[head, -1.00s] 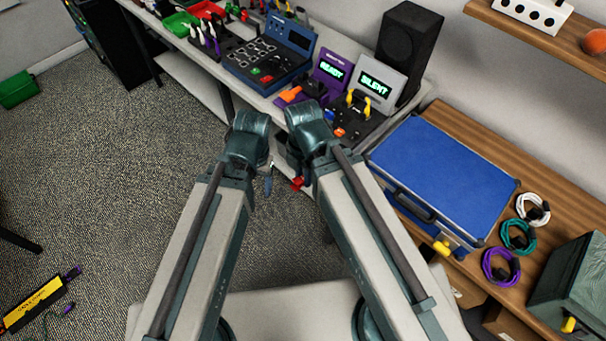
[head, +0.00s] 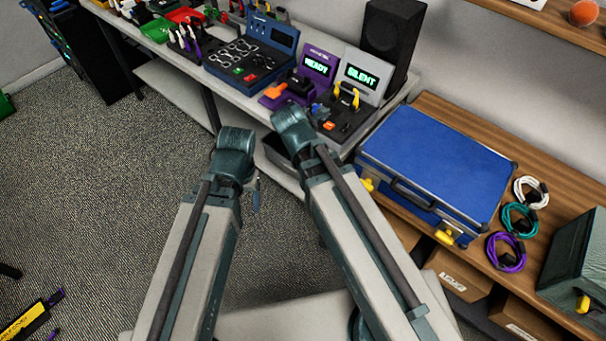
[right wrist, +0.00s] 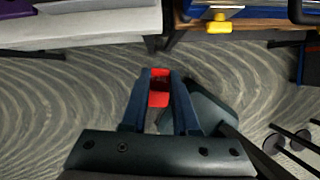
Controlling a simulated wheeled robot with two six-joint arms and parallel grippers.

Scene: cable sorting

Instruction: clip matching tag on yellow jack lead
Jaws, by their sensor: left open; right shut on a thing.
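Two yellow jack plugs (head: 355,97) stand on the black tester with the grey SILENT screen (head: 362,76) in the head view. Their cable is not clearly visible. My right gripper (right wrist: 160,82) is shut on a small red piece (right wrist: 158,98), likely a tag, above the floor in the right wrist view. The right arm hides that gripper in the head view. My left gripper (head: 255,196) shows only partly below its arm, open, over the floor in front of the bench.
The bench (head: 185,92) holds a purple READY tester (head: 318,66), a blue console (head: 252,62), coloured trays and a black speaker (head: 390,40). A blue case (head: 430,165) and white, teal and purple coiled cables (head: 508,252) lie on the wooden shelf at right.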

